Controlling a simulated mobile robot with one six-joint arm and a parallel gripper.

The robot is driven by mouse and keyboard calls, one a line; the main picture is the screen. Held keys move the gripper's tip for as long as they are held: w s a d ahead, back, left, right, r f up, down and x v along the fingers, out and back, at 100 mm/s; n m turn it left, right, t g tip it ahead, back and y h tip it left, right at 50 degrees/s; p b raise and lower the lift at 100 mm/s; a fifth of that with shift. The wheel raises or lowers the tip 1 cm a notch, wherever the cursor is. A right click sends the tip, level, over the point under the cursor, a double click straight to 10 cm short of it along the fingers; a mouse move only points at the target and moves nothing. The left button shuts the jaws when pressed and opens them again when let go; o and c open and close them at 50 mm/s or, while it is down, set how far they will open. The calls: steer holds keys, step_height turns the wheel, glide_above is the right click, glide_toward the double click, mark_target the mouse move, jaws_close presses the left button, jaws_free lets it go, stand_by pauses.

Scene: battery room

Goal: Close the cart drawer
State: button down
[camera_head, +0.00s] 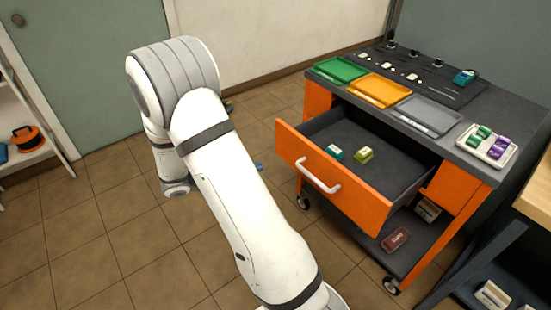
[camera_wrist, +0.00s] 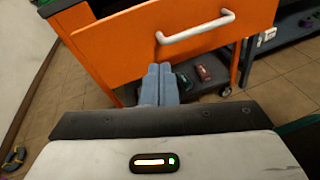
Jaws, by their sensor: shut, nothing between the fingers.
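The cart drawer (camera_head: 335,175) is pulled out from the orange and dark grey cart (camera_head: 452,192). Its orange front carries a white bar handle (camera_head: 318,176). A teal block (camera_head: 334,153) and an olive-green block (camera_head: 364,155) lie inside it. In the wrist view the drawer front (camera_wrist: 130,45) fills the upper part, with the handle (camera_wrist: 196,28) at upper right. My gripper (camera_wrist: 158,70) is shut and empty, its blue-grey fingertips in front of the lower drawer front, below the handle's left end. I cannot tell whether they touch it. In the head view my arm hides most of the gripper.
The cart top holds green (camera_head: 340,69), orange (camera_head: 379,89) and grey trays (camera_head: 427,113), plus a white tray of cells (camera_head: 487,146). A maroon box (camera_head: 396,239) sits on the lower shelf. A wooden-topped bench stands at right. The tiled floor left of the cart is mostly clear.

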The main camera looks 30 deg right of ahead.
steer(key=w+f+n+t+h+b, duration=0.1)
steer(key=w+f+n+t+h, duration=0.25)
steer(key=w+f, duration=0.2)
steer(key=b, duration=0.1)
glide_toward(287, 150)
steer(key=shift+n+y, duration=0.45)
steer(key=d, duration=0.6)
steer(key=shift+w+r, duration=0.2)
steer(key=shift+r, duration=0.15)
steer(key=shift+d, duration=0.35)
steer(key=shift+w, duration=0.1)
